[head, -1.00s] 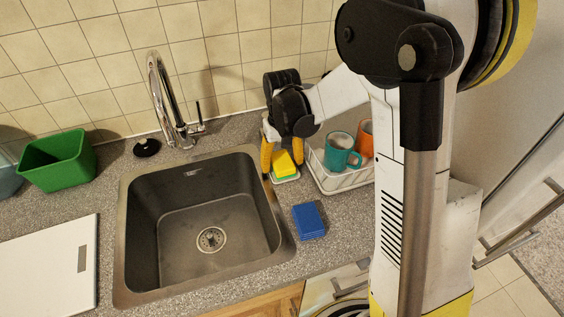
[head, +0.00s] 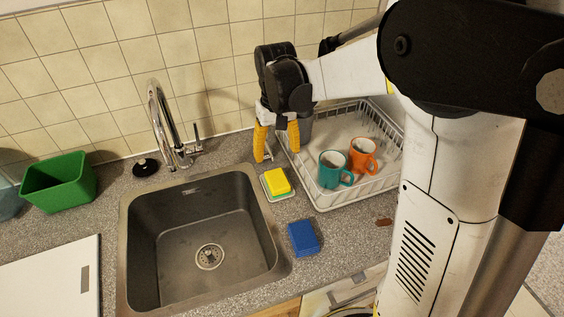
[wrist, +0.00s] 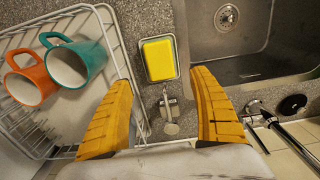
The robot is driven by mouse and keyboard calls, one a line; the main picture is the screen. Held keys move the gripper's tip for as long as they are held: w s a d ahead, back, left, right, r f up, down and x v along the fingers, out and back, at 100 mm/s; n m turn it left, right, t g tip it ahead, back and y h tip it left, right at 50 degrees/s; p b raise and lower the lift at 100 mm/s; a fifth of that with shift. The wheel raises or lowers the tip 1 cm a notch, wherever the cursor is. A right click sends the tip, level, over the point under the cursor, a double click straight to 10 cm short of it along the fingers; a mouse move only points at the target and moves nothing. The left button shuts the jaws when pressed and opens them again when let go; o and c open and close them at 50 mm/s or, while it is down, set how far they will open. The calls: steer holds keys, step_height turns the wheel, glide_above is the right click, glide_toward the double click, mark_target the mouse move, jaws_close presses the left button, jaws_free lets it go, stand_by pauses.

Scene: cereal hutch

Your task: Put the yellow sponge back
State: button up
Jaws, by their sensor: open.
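The yellow sponge (head: 280,182), with a green underside, rests on a small pale dish (head: 266,185) on the counter, between the sink and the dish rack. In the wrist view the sponge (wrist: 158,60) lies in its shallow dish, beyond the open fingers and between their lines. My gripper (head: 276,158) is open and empty, with its yellow fingers pointing down above and behind the sponge, apart from it. In the wrist view the fingers of my gripper (wrist: 168,118) frame a metal piece on the counter that joins the dish.
A white wire dish rack (head: 345,200) holds a teal mug (head: 332,170) and an orange mug (head: 362,155). A blue sponge (head: 304,238) lies in front of the dish. The sink (head: 205,255), faucet (head: 165,125) and green bin (head: 60,182) are to the left.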

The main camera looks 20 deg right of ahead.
steer(key=s+r+t, duration=0.3)
steer(key=s, duration=0.6)
steer(key=s+r+t, duration=0.4)
steer(key=s, duration=0.4)
steer(key=shift+s, duration=0.4)
